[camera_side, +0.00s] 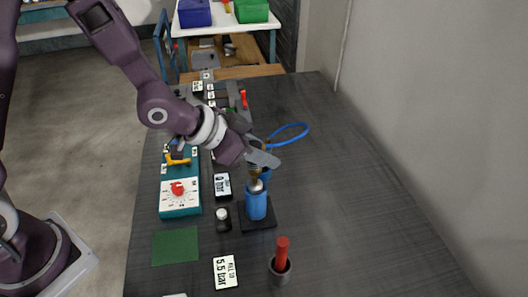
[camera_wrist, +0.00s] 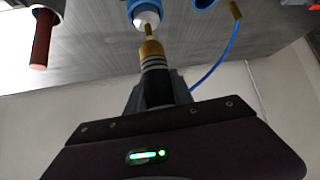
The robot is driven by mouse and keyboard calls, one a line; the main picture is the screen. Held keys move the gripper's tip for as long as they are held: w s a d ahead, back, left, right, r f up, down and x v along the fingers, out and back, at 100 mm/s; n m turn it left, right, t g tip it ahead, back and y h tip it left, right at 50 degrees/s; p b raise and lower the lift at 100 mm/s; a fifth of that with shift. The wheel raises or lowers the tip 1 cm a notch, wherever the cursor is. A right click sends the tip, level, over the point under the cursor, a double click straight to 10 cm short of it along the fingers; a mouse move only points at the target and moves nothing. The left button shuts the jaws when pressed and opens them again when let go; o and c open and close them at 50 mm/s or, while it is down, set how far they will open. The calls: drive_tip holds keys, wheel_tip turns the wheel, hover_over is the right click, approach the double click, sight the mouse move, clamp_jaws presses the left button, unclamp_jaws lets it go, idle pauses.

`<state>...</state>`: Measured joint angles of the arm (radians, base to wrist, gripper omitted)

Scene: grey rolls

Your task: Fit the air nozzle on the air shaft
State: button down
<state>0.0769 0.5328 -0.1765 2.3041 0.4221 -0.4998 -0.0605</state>
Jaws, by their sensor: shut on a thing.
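My gripper (camera_wrist: 158,88) is shut on the air nozzle (camera_wrist: 150,50), a piece with a brass collar and a thin brass tip. In the side view the nozzle (camera_side: 255,172) points down, just above a blue upright cylinder (camera_side: 257,207) on a black square base, apparently the air shaft. In the wrist view the cylinder's whitish end (camera_wrist: 147,20) is in line with the nozzle's tip. The tip overlaps that end in the picture; I cannot tell whether they touch. My gripper (camera_side: 262,158) partly hides the nozzle's upper end in the side view.
A red rod (camera_side: 282,252) stands in a dark holder at the front. A blue hose (camera_side: 290,130) loops behind the gripper. A teal timer box (camera_side: 179,198), a white-topped knob (camera_side: 222,215) and label plates lie to the left. The table's right side is clear.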

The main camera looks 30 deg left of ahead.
drive_tip(key=shift+f, duration=1.7)
drive_tip(key=c, duration=1)
unclamp_jaws()
drive_tip(key=v, duration=0.7)
drive_tip(key=shift+a+r, duration=0.1)
drive_tip(key=s+a+r+n+y, duration=0.2)
drive_tip(key=s+a+r+y, duration=0.15)
drive_tip(key=a+r, duration=0.4)
drive_tip(key=s+a+r+n, duration=0.1)
drive_tip(key=s+r, duration=0.1)
drive_tip(key=s, duration=0.4)
drive_tip(key=s+a+r+n+g+y, duration=0.1)
drive_tip(key=s+a+r+n, duration=0.1)
drive_tip(key=s, duration=0.4)
drive_tip(key=s+a+r+n+g, duration=0.1)
drive_tip(key=s, duration=0.5)
drive_tip(key=shift+a+r+n+y, duration=0.2)
drive_tip(key=shift+r+n+y, duration=0.15)
drive_tip(key=shift+r+n, duration=0.05)
